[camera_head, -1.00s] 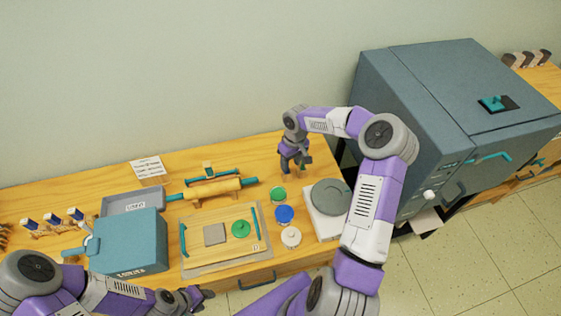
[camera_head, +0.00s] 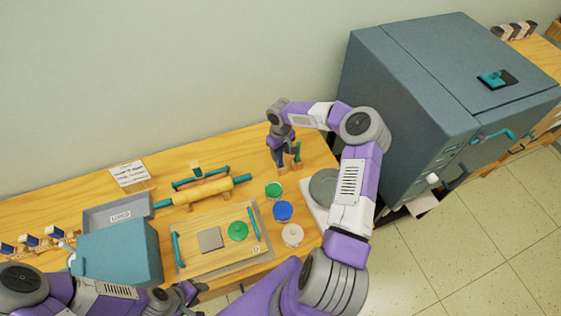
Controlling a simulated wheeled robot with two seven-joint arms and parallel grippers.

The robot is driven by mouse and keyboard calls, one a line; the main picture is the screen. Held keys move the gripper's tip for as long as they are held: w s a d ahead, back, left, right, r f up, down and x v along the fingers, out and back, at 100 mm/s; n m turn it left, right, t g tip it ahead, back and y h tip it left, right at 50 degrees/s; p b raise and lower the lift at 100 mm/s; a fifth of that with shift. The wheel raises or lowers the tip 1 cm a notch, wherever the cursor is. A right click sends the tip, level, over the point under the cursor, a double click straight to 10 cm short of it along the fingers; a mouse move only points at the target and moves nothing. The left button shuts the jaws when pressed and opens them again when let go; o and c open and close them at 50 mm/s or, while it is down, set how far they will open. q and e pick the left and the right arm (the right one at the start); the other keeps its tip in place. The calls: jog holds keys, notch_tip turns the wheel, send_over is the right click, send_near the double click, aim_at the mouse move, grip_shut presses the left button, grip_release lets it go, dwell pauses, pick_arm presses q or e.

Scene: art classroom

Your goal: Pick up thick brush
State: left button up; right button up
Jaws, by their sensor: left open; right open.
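My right gripper (camera_head: 286,158) points down over the right back part of the wooden table, with open jaws. A thin green upright piece (camera_head: 298,152) stands right beside its fingers, and small wooden-brown bits show at the fingertips. This may be the thick brush or its holder, but it is too small and partly covered to tell. I cannot tell whether the fingers touch it. My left gripper (camera_head: 187,294) is open and empty at the table's front edge, below the board.
A teal box (camera_head: 120,250), a grey tray (camera_head: 116,211), a rolling pin (camera_head: 203,192) and a board (camera_head: 190,263) fill the left and middle. Green (camera_head: 273,189), blue (camera_head: 283,211) and white (camera_head: 292,235) jars stand near a turntable (camera_head: 323,187). A large kiln (camera_head: 420,110) stands right.

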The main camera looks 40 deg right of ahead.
jog(key=shift+f, duration=0.1)
grip_shut()
dwell(0.3)
